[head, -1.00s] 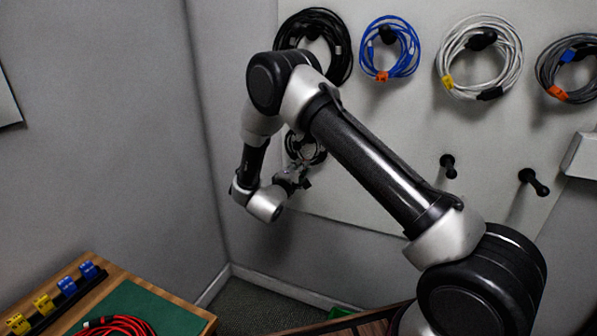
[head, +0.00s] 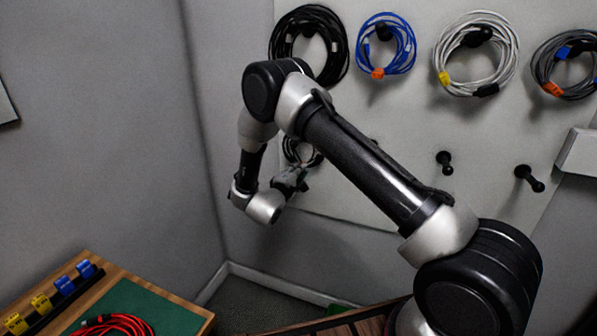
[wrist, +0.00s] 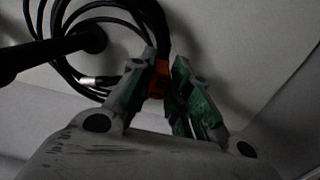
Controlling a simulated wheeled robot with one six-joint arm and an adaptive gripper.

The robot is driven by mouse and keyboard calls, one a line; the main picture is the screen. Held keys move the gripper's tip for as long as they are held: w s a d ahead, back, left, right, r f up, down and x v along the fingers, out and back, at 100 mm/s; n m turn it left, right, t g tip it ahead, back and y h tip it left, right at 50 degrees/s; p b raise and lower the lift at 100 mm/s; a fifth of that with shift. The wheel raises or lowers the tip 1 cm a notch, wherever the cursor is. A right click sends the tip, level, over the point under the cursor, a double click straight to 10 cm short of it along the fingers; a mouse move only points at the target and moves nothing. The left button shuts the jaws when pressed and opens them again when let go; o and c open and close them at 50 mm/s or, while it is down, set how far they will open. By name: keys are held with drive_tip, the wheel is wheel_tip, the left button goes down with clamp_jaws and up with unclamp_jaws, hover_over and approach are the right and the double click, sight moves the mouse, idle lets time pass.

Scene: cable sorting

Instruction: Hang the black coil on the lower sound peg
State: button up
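A small black coil (head: 302,150) hangs low at the left of the wall panel, partly behind my arm. Two bare black pegs show lower right, one nearer the middle (head: 445,163) and one further right, pointing down and outward (head: 530,178).
Along the top of the panel hang a large black coil (head: 341,62), a blue coil (head: 410,52), a white coil (head: 514,62) and a grey coil (head: 541,72). A wooden table (head: 160,294) at lower left holds a red cable (head: 128,318) and coloured clips (head: 63,285).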

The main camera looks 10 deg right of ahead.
drive_tip(key=o, duration=0.4)
drive_tip(key=shift+f, duration=0.1)
